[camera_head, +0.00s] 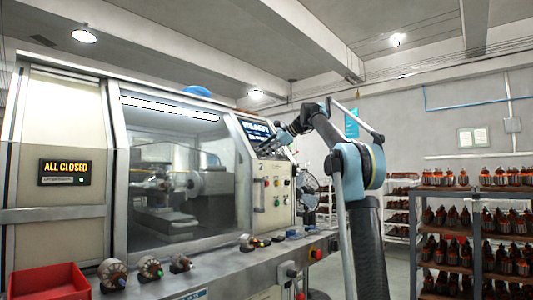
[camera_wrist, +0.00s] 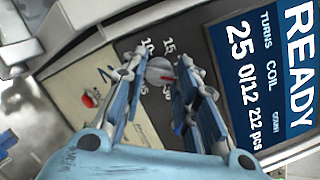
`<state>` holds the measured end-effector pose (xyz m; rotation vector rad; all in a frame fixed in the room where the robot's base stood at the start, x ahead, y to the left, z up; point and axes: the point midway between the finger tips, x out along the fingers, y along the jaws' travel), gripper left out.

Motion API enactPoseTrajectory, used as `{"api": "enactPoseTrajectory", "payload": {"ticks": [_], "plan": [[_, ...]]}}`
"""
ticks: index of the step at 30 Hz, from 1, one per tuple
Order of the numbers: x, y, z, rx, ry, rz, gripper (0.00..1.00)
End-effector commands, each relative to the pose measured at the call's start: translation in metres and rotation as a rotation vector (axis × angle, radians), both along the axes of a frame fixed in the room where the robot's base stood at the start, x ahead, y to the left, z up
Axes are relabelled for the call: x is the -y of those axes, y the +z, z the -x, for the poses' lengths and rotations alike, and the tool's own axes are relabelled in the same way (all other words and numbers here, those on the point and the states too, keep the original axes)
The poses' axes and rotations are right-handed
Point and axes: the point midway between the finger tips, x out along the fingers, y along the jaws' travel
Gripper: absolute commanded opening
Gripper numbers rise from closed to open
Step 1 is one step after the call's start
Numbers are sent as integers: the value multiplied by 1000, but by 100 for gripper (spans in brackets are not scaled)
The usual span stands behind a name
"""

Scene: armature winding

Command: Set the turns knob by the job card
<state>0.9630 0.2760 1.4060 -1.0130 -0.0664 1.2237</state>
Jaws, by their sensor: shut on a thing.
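The turns knob (camera_wrist: 160,72) is a small grey round knob with a red mark, on a dark dial plate (camera_wrist: 140,130) with white numbers around it, of which 10 and 15 can be read. My gripper (camera_wrist: 161,76) has its two blue-and-grey fingers shut on the knob, one on each side. The display (camera_wrist: 255,60) next to the dial reads READY, turns 25, coil 0/12, count 212 pcs. In the head view my gripper (camera_head: 268,147) is at the machine's panel, just below the display (camera_head: 257,130). I cannot make out the job card.
A red button (camera_wrist: 90,98) sits beside the dial. The winding machine (camera_head: 72,135) has a sign (camera_head: 65,172) reading ALL CLOSED. Racks of armatures (camera_head: 475,192) stand at right.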

Motion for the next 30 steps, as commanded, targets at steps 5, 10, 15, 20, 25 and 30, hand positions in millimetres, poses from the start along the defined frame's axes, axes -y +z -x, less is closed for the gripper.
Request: {"api": "enactPoseTrajectory", "payload": {"ticks": [5,10,15,20,25,30], "plan": [[-1,0,0,106,98,85,4],[-1,0,0,209,192,167,4],[-1,0,0,313,287,249,4],[-1,0,1,411,374,325,4],[-1,0,1,514,468,406,4],[-1,0,1,618,563,488,4]]}}
